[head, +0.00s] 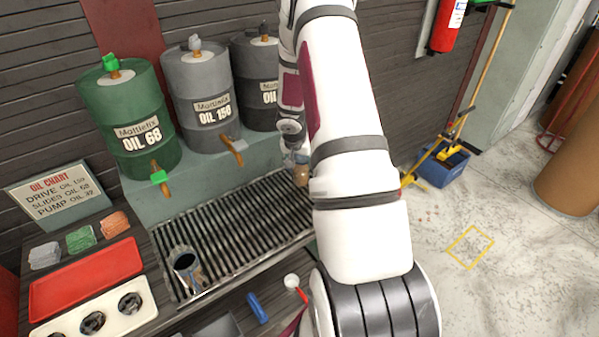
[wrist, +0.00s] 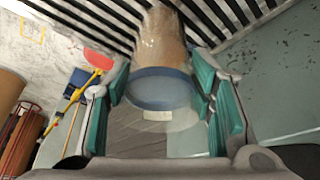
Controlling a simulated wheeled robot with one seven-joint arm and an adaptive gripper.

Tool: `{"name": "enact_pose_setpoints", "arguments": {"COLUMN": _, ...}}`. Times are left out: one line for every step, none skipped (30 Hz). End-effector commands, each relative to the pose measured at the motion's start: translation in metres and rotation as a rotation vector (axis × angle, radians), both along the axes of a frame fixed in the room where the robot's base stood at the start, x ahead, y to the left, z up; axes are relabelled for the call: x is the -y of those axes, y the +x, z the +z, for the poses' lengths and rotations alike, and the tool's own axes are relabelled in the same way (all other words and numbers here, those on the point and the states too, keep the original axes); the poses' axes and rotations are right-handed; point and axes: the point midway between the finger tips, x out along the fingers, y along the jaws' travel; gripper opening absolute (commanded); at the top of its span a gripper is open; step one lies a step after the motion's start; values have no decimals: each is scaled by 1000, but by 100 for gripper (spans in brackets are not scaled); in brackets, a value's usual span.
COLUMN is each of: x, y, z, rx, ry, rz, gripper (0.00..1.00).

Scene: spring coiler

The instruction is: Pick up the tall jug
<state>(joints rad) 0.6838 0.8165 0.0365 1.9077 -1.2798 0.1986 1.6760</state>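In the head view, my gripper (head: 294,150) is at the far right end of the slatted drip tray, partly hidden by my arm. A brownish vessel (head: 301,176) shows just below it. In the wrist view, a tall translucent vessel (wrist: 160,45) with a brownish body and a blue band stands between the teal finger pads of my gripper (wrist: 165,88). It looks like the tall jug. The pads are on either side of it, close to the band; I cannot tell whether they press on it. Its base is out of sight.
A metal can (head: 188,268) stands on the drip tray (head: 225,235). Oil drums (head: 128,118) line the back. A blue bucket (head: 443,165) is on the floor at right.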

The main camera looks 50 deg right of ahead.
Motion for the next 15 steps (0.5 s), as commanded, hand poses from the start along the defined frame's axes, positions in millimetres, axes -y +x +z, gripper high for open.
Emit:
{"name": "enact_pose_setpoints", "arguments": {"x": 0, "y": 0, "z": 0, "rx": 0, "ry": 1, "rz": 0, "gripper": 26}}
{"name": "enact_pose_setpoints", "arguments": {"x": 0, "y": 0, "z": 0, "rx": 0, "ry": 1, "rz": 0, "gripper": 19}}
{"name": "enact_pose_setpoints", "arguments": {"x": 0, "y": 0, "z": 0, "rx": 0, "ry": 1, "rz": 0, "gripper": 10}}
{"name": "enact_pose_setpoints", "arguments": {"x": 0, "y": 0, "z": 0, "rx": 0, "ry": 1, "rz": 0, "gripper": 3}}
{"name": "enact_pose_setpoints", "arguments": {"x": 0, "y": 0, "z": 0, "rx": 1, "ry": 0, "rz": 0, "gripper": 0}}
{"name": "enact_pose_setpoints", "arguments": {"x": 0, "y": 0, "z": 0, "rx": 1, "ry": 0, "rz": 0, "gripper": 0}}
{"name": "enact_pose_setpoints", "arguments": {"x": 0, "y": 0, "z": 0, "rx": 0, "ry": 1, "rz": 0, "gripper": 0}}
{"name": "enact_pose_setpoints", "arguments": {"x": 0, "y": 0, "z": 0, "rx": 0, "ry": 1, "rz": 0, "gripper": 0}}
{"name": "enact_pose_setpoints", "arguments": {"x": 0, "y": 0, "z": 0, "rx": 0, "ry": 1, "rz": 0, "gripper": 0}}
{"name": "enact_pose_setpoints", "arguments": {"x": 0, "y": 0, "z": 0, "rx": 0, "ry": 1, "rz": 0, "gripper": 0}}
{"name": "enact_pose_setpoints", "arguments": {"x": -1, "y": 0, "z": 0, "rx": 0, "ry": 1, "rz": 0, "gripper": 0}}
{"name": "enact_pose_setpoints", "arguments": {"x": -1, "y": 0, "z": 0, "rx": 0, "ry": 1, "rz": 0, "gripper": 0}}
{"name": "enact_pose_setpoints", "arguments": {"x": -1, "y": 1, "z": 0, "rx": 0, "ry": 1, "rz": 0, "gripper": 0}}
{"name": "enact_pose_setpoints", "arguments": {"x": -1, "y": 1, "z": 0, "rx": 0, "ry": 1, "rz": 0, "gripper": 0}}
{"name": "enact_pose_setpoints", "arguments": {"x": -1, "y": 1, "z": 0, "rx": 1, "ry": 2, "rz": 1, "gripper": 0}}
